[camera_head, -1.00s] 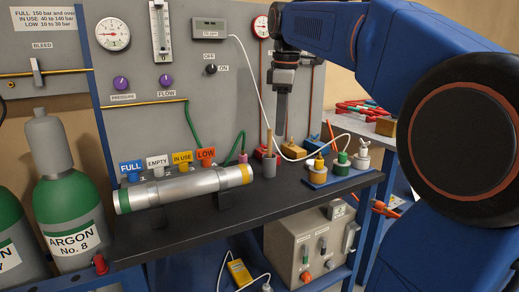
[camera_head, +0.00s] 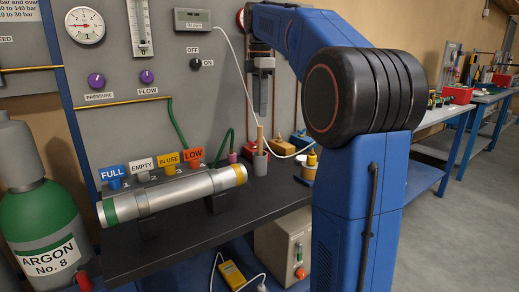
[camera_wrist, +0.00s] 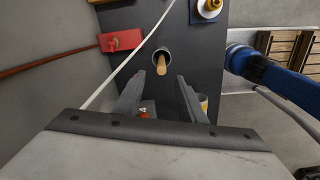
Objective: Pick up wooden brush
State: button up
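The wooden brush shows as a pale wooden handle (camera_head: 260,138) standing upright in a small grey cup (camera_head: 260,163) on the dark bench. Its lower end is hidden in the cup. My gripper (camera_head: 263,110) hangs above the cup, pointing down, with two dark fingers apart and nothing between them. In the wrist view, the handle's tip (camera_wrist: 161,66) and the cup (camera_wrist: 161,55) lie just beyond the gap between the open fingers (camera_wrist: 167,82), roughly centred. The fingers do not appear to touch the handle.
A silver tube (camera_head: 172,196) lies on stands left of the cup, with coloured label tags (camera_head: 167,158) behind it. A white cable (camera_head: 240,75) runs down to the bench close by the cup. The gauge panel (camera_head: 110,75) rises behind.

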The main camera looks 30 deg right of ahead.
aim_at(260, 138)
notch_tip(260, 138, down, 11)
jog(key=shift+f, duration=0.2)
dwell(0.5)
jog(key=shift+c, duration=0.3)
grip_shut()
